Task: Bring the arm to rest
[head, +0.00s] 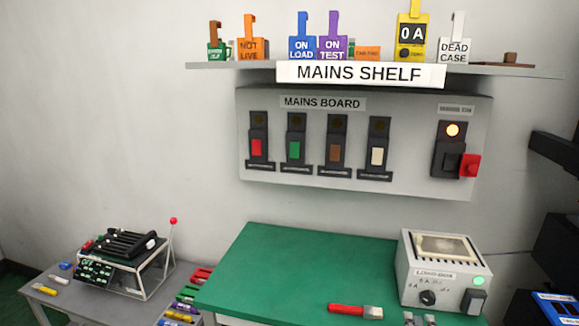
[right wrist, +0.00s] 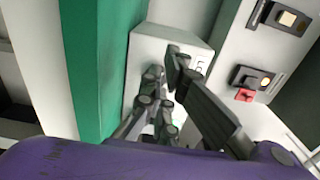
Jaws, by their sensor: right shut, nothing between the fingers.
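My right gripper (right wrist: 165,66) shows in the right wrist view, with its dark fingers brought together and nothing held between them. The pale load box (right wrist: 150,45) lies beyond the fingers in that view; I cannot tell how large the gap is. In the head view the load box (head: 418,270) stands on the right of the green bench top (head: 290,265), with a lit green lamp and a dark knob. I cannot clearly make out my right gripper in the head view. My left gripper is in neither view.
A red tool (head: 346,310) lies at the bench front. A side table (head: 60,288) is left. The middle bench is clear.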

